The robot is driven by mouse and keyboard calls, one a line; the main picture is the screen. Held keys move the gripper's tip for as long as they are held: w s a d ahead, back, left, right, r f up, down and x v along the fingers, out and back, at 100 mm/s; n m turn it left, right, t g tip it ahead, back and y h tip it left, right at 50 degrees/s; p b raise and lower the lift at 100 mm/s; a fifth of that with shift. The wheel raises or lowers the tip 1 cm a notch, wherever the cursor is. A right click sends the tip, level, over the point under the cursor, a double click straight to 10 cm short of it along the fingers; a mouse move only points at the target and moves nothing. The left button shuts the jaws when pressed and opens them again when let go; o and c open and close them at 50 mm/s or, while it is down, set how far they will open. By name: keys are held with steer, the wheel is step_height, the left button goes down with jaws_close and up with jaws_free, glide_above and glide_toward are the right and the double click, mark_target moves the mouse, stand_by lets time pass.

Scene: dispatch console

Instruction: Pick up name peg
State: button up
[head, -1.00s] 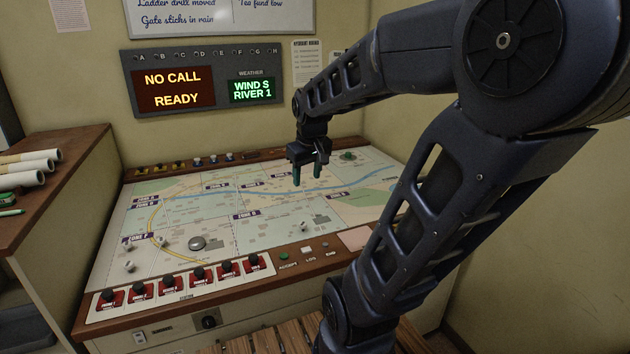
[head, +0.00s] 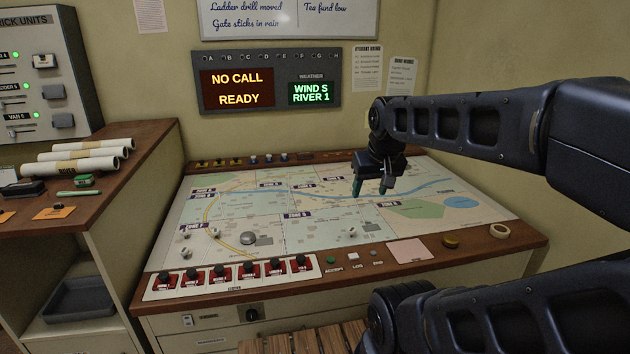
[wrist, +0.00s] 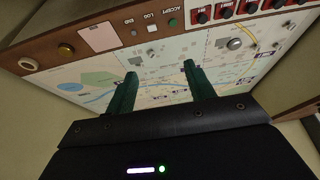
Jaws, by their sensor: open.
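No piece is clearly marked as the name peg. Several small white pegs stand on the map console (head: 335,215), including one at the front middle (head: 351,232) and one at the left (head: 215,232). A row of small yellow, blue and dark pieces (head: 254,159) lines the console's back edge; their lettering is too small to read. My gripper (head: 371,187) is open and empty above the map, right of its middle, apart from the pegs. In the wrist view its two green fingers (wrist: 160,72) point towards the map with nothing between them.
Red switches with black knobs (head: 235,275) line the console's front left. A round grey knob (head: 249,238) stands on the map. A tape roll (head: 500,230) lies at the front right. A wooden side shelf (head: 150,140) with paper rolls (head: 78,164) stands at the left.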

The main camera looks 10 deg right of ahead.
steer(key=w+a+r+n+g, duration=0.1)
steer(key=w+a+n, duration=0.1)
steer(key=w+a, duration=0.4)
steer(key=w+a+r+n, duration=0.1)
steer(key=w+a+n, duration=0.15)
steer(key=w, duration=0.55)
steer(key=n+g, duration=0.4)
steer(key=n, duration=0.7)
glide_above(184, 250)
steer(key=f, duration=2.9)
steer(key=shift+a+f, duration=0.2)
steer(key=shift+a, duration=0.1)
steer(key=shift+d+f, duration=0.15)
steer(key=shift+f, duration=1.25)
steer(key=shift+d+f, duration=0.1)
steer(key=shift+f, duration=1.3)
